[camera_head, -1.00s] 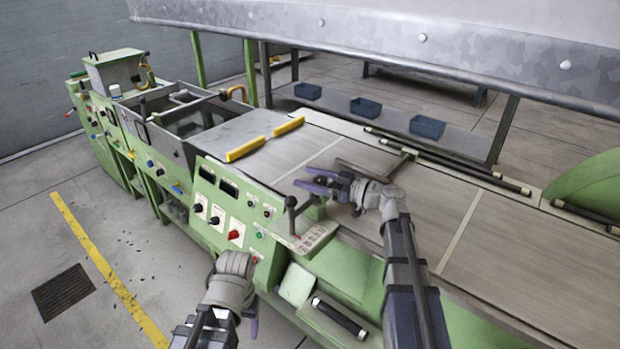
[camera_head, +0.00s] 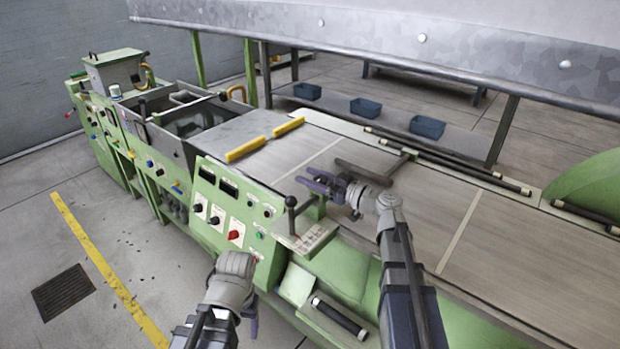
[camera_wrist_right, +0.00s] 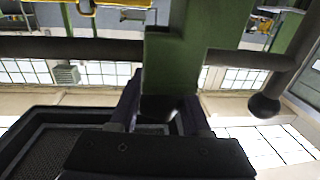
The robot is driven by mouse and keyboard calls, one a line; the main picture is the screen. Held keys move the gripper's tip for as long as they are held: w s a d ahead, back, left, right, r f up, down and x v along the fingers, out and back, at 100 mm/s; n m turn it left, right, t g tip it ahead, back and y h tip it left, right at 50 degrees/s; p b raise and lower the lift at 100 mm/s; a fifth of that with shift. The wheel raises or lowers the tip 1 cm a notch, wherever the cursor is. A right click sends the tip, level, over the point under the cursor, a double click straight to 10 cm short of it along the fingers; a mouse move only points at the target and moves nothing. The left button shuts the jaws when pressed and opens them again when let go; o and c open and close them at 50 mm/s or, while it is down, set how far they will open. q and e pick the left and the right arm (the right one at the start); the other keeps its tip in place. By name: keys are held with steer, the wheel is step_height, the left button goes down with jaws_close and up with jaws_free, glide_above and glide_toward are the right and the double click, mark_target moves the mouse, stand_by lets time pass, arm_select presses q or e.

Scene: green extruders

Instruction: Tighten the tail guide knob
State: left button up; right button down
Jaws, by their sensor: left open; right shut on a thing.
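In the right wrist view, a dark knob (camera_wrist_right: 160,108) sits under a green block (camera_wrist_right: 170,68), between the two purple fingers of my right gripper (camera_wrist_right: 160,118). The fingers are shut on it from both sides. In the head view my right gripper (camera_head: 322,183) is over the conveyor belt near the green bracket, and the knob cannot be made out there. My left gripper (camera_head: 252,312) hangs low in front of the control panel, away from the knob. It is open, though its fingers are mostly hidden behind the wrist.
A lever with a black ball (camera_head: 291,202) stands just left of my right gripper. The control panel (camera_head: 235,212) with its red knob is beside my left gripper. A dark bar (camera_head: 363,172) lies across the belt behind my right gripper. Blue bins (camera_head: 366,107) stand farther back.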

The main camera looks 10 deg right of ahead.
mark_target(326, 184)
steer(key=shift+w+d+m+t+h, duration=0.15)
steer(key=shift+m+t+h, duration=0.55)
steer(key=shift+h, duration=0.2)
steer(key=shift+c, duration=1.8)
jaws_free()
steer(key=v, duration=0.8)
